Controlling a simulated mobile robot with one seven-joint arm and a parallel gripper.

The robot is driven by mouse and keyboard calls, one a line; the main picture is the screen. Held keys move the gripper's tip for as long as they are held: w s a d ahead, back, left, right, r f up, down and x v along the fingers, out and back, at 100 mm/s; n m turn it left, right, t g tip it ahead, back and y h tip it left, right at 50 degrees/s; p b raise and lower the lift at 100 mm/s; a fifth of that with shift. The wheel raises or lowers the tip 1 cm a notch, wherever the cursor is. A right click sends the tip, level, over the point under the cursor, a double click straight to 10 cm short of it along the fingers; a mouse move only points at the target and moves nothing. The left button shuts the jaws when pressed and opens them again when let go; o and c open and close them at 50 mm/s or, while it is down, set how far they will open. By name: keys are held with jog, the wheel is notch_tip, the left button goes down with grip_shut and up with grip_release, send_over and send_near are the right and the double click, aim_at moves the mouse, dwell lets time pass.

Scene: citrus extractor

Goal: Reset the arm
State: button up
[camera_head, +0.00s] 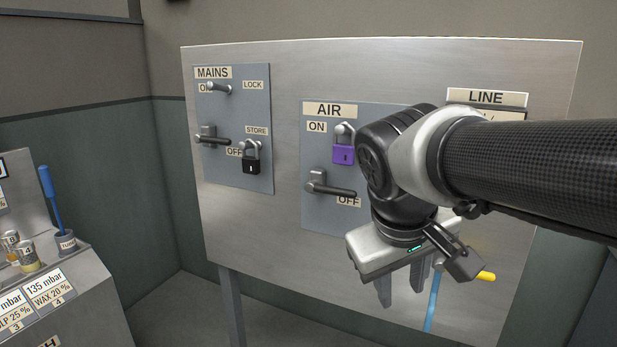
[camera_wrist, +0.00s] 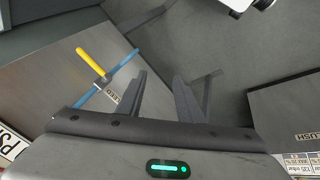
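My gripper (camera_head: 402,290) hangs pointing down in front of the right half of the metal panel in the head view. In the wrist view my gripper (camera_wrist: 160,98) has its two fingers apart with nothing between them. My arm covers part of the AIR plate and most of the area under the LINE label. The fingers appear clear of the panel, with floor showing beyond them in the wrist view.
The panel (camera_head: 290,70) carries a MAINS plate (camera_head: 225,105) with a black padlock (camera_head: 251,160) and an AIR plate with a purple padlock (camera_head: 343,153). A blue pipe with a yellow handle (camera_wrist: 91,61) is near my gripper. A console (camera_head: 85,290) stands at left.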

jog(key=s+f+m+t+y, duration=0.2)
jog(key=s+f+m, duration=0.2)
jog(key=s, duration=0.5)
notch_tip(320, 180, up, 23)
jog(key=p, duration=2.3)
jog(key=shift+w+d+n+g, duration=0.25)
jog(key=shift+w+n+g, duration=0.05)
jog(key=shift+w, duration=0.05)
